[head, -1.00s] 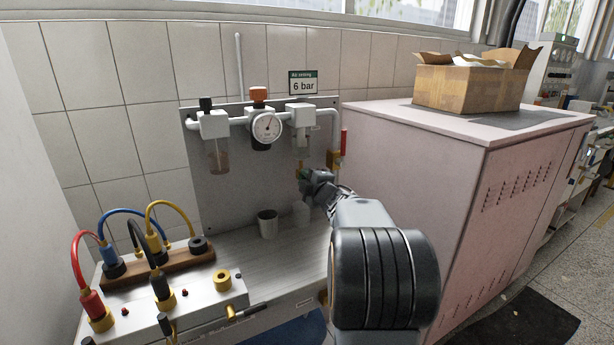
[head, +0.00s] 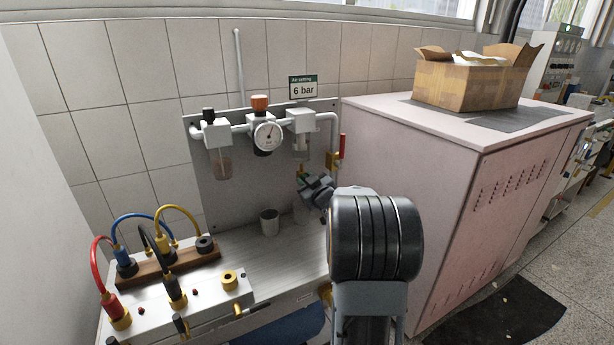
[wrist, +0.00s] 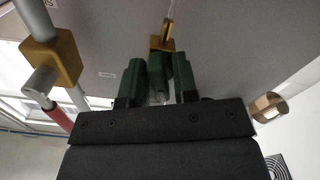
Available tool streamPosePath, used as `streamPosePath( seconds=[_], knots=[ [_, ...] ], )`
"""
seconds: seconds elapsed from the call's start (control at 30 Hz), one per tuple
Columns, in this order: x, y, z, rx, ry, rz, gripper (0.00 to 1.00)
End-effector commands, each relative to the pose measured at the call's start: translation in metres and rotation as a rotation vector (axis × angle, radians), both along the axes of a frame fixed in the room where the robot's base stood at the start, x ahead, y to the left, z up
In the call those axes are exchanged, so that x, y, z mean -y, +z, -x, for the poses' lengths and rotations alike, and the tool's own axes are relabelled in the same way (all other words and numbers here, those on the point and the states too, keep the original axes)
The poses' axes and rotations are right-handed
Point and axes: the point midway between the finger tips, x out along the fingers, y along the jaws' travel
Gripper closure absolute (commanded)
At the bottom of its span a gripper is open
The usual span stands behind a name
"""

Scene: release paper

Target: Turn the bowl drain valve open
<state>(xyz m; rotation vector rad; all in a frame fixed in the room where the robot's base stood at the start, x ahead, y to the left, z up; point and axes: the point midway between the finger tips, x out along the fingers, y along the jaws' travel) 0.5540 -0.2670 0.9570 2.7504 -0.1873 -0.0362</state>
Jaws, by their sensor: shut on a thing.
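Under the clear bowl of the right-hand unit (head: 301,143) on the wall panel sits a small brass drain valve (head: 302,168). In the wrist view a brass fitting (wrist: 162,42) with a thin stem shows just beyond my fingertips.
A red-handled brass valve (head: 334,160) stands close to the right of my gripper. A metal cup (head: 269,222) is on the bench below. A pressure gauge (head: 267,136) is to the left. The pink cabinet (head: 440,170) bounds the right side.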

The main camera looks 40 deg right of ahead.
Motion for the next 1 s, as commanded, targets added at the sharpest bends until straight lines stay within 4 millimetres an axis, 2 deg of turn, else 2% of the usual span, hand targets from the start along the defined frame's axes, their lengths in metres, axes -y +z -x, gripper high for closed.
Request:
streamPosePath(
  seconds=[0.2,0.5,1.0],
  knots=[
    [0.0000,0.0012,0.0003,0.019,-0.001,-0.171,0.96],
    [0.0001,0.0003,0.0003,0.042,-0.001,-0.329,0.96],
    [-0.0001,-0.0012,0.0002,0.053,-0.001,-0.400,0.96]
  ],
)
